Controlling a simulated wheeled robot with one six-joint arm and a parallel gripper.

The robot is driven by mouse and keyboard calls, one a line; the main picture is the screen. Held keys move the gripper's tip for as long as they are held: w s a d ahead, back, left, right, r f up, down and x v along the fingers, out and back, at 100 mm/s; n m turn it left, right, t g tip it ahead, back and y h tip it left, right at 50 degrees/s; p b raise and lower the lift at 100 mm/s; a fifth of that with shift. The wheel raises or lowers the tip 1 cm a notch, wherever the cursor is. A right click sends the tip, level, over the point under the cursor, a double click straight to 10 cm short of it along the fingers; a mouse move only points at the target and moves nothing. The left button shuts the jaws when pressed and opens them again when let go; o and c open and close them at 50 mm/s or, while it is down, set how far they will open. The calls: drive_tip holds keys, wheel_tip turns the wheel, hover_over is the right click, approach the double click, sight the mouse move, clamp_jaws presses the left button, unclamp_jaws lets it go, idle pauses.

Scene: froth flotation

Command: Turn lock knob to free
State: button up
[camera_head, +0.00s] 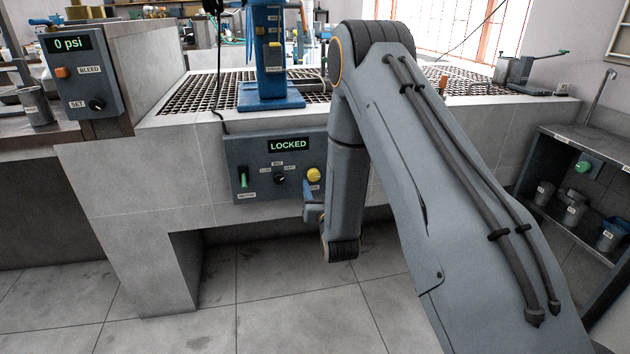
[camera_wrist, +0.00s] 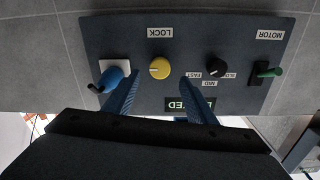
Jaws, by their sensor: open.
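The yellow lock knob (camera_head: 313,174) is at the right end of a grey control panel (camera_head: 262,188) whose display (camera_head: 289,145) reads LOCKED. In the upside-down wrist view the round yellow knob (camera_wrist: 159,68) sits under the label LOCK, with a pale pointer mark on its face. My gripper (camera_wrist: 158,82) is open, its two blue fingers apart on either side of the knob's line. The knob is not visibly touched; the remaining distance is hard to tell. In the head view my gripper (camera_head: 308,190) is mostly hidden by my wrist, just below the knob.
The panel also carries a green motor switch (camera_head: 243,178) and a black speed knob (camera_head: 281,180). In the wrist view a blue part with a black tip (camera_wrist: 110,78) is near one finger. A blue machine stand (camera_head: 270,95) stands on the grating above.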

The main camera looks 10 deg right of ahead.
sight(314, 176)
drive_tip(key=shift+w+d, duration=0.1)
drive_tip(key=shift+w, duration=3)
drive_tip(key=c, duration=1)
drive_tip(key=shift+c, duration=0.2)
